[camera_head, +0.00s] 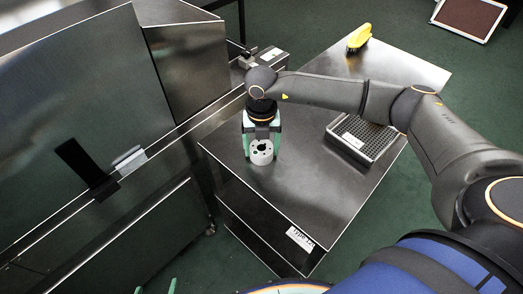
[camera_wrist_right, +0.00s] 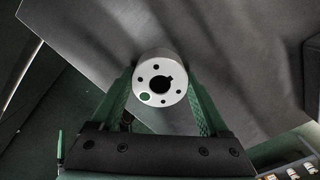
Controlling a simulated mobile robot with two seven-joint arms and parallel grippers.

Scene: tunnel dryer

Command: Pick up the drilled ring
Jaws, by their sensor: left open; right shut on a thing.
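The drilled ring (camera_head: 261,157) is a pale metal disc with a keyed centre bore and several small holes around it. In the right wrist view the ring (camera_wrist_right: 172,71) sits between the two green fingers. My right gripper (camera_head: 261,146) is shut on it, one finger on each side, over the left part of the metal table (camera_head: 290,190). I cannot tell whether the ring touches the table top. My left gripper (camera_head: 155,288) shows only its green fingertips at the bottom edge of the head view, apart and empty, away from the ring.
A grey mesh-bottomed tray (camera_head: 366,136) stands on the table to the right. A yellow object (camera_head: 359,37) lies at the far end. The steel dryer (camera_head: 80,110) with a long rail runs along the left. The front of the table top is clear.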

